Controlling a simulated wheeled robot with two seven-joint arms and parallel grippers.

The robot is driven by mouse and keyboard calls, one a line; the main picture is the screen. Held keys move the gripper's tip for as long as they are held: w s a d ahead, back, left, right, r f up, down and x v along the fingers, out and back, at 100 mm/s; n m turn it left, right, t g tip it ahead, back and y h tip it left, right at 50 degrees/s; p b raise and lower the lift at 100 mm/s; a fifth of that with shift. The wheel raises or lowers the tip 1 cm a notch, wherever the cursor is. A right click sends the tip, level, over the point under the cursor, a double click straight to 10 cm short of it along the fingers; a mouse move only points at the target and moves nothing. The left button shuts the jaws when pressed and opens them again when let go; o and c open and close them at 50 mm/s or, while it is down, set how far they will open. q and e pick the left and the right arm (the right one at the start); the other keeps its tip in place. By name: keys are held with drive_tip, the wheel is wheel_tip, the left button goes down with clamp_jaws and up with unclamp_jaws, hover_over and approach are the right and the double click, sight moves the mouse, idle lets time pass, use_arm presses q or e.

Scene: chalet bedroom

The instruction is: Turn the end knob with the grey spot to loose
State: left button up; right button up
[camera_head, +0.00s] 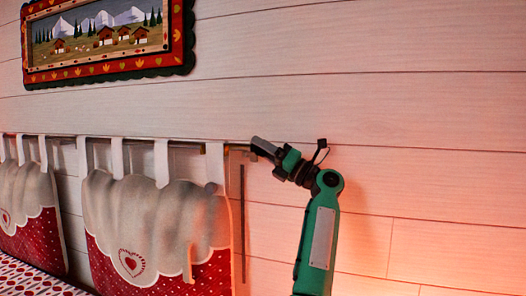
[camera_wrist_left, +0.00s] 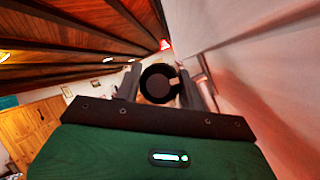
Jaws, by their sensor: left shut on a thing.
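A thin rod (camera_head: 190,142) runs along the white plank wall and carries hanging headboard cushions. My left gripper (camera_head: 256,149) is at the rod's right end, reached by my green arm from below. Its fingers hide most of the end knob in the head view. In the left wrist view a dark round knob (camera_wrist_left: 157,78) sits between the two fingers of my left gripper (camera_wrist_left: 158,88), with a small lighter patch at its right side. The gripper is shut on this knob. I cannot tell how far the knob is turned. My right gripper is out of view.
Beige and red cushions (camera_head: 150,210) hang by white tabs left of the gripper. A framed mountain picture (camera_head: 105,40) is on the wall above. A patterned bed cover (camera_head: 30,284) shows at the lower left. The wall right of my arm is bare.

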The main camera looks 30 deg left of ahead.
use_arm(q)
drive_tip(key=shift+f, duration=0.15)
drive_tip(key=o, duration=1)
drive_tip(key=b+v, duration=0.1)
drive_tip(key=v, duration=1.2)
drive_tip(key=shift+w+d+f, duration=0.1)
drive_tip(key=shift+d+f, duration=0.05)
drive_tip(key=shift+d, duration=0.15)
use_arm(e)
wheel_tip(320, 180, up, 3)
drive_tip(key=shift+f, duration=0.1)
